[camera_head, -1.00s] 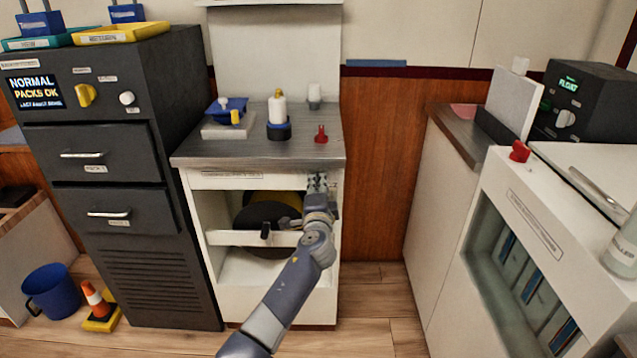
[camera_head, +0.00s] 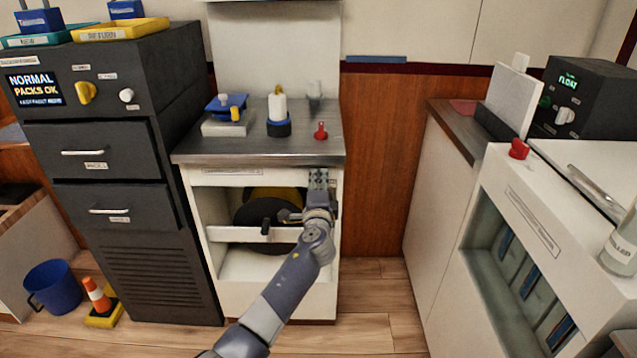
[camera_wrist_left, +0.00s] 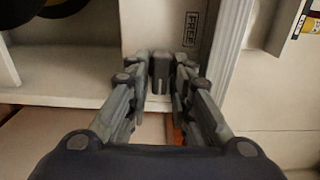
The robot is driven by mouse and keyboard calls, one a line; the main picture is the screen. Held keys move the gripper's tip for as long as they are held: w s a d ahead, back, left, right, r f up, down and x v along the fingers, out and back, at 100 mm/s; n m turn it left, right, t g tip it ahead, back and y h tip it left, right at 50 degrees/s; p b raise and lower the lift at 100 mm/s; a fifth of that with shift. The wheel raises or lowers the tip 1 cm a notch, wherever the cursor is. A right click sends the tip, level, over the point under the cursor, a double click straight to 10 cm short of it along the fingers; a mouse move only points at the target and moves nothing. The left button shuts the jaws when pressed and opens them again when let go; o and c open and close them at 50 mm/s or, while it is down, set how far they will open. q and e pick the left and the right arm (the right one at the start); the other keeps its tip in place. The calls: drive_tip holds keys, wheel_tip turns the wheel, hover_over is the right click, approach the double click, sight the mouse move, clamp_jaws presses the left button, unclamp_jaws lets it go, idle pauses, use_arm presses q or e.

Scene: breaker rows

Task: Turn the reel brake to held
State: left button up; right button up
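The reel (camera_head: 262,211), a black disc with yellow behind it, sits in the open bay of the white cabinet (camera_head: 215,262). My left gripper (camera_head: 318,178) is at the right side of that bay, below the counter edge. In the left wrist view, my left gripper's fingers (camera_wrist_left: 160,75) close in on both sides of a dark upright piece, seemingly the reel brake handle (camera_wrist_left: 160,66). A label reading FREE (camera_wrist_left: 190,28) is just beyond it, to the right. In the head view, my gripper hides the handle. My right gripper is not in view.
The counter (camera_head: 220,150) above carries a bottle (camera_head: 278,108) and a red knob (camera_head: 321,131). A dark drawer cabinet (camera_head: 140,230) stands left.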

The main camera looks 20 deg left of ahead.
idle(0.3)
use_arm(q)
drive_tip(key=shift+s, duration=0.15)
drive_tip(key=shift+s+d+f, duration=0.1)
drive_tip(key=shift+s+d, duration=0.05)
drive_tip(key=shift+s, duration=0.15)
drive_tip(key=v, duration=1.1)
